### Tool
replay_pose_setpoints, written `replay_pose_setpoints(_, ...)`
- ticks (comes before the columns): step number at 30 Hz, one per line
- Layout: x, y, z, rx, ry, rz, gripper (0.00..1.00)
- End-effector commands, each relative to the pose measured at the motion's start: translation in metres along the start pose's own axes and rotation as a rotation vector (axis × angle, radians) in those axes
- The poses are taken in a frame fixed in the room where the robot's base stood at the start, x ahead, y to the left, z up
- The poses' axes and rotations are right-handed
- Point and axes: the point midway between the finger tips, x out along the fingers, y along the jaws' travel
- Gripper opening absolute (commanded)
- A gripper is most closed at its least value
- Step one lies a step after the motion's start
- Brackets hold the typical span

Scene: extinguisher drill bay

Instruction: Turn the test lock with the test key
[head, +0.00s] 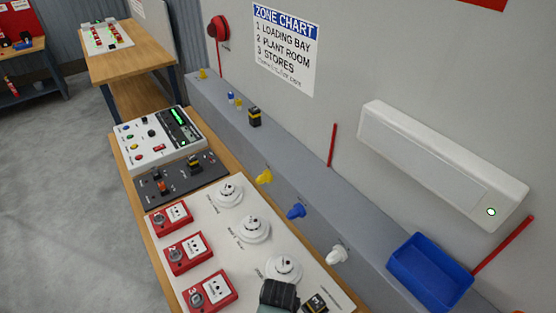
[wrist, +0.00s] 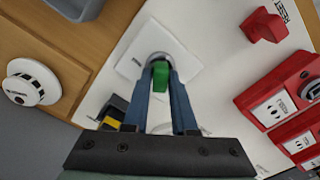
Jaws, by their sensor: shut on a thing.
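A green key (wrist: 160,74), seemingly the test key, stands in a round grey lock (wrist: 152,57) on a square white plate (wrist: 133,66) in the wrist view. My gripper (wrist: 161,82) has its blue fingers closed on the key's head from both sides. The fingers and key hide most of the lock face, so I cannot tell the exact turn angle. In the head view my gripper (head: 279,294) shows at the bottom edge, over the near end of the white board (head: 203,228), and it hides the key and lock there.
A red key-like piece (wrist: 263,25) stands beside a partly readable label. Red call points (head: 188,252) and white detectors (head: 254,229) line the board. A black-and-yellow block (head: 315,303) sits close to my gripper. A blue bin (head: 430,270) stands on the grey ledge.

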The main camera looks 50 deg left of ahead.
Motion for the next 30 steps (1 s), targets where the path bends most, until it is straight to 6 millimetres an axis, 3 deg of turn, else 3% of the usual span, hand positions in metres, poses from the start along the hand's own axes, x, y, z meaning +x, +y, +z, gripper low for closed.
replay_pose_setpoints(23, 0.0002, 0.0011, 0.0004, 0.250, -0.001, 0.000, 0.00)
replay_pose_setpoints(24, 0.0002, 0.0011, 0.0003, 0.250, -0.001, 0.000, 0.27)
replay_pose_setpoints(30, 0.0000, 0.0010, 0.0002, 0.249, -0.001, 0.000, 0.60)
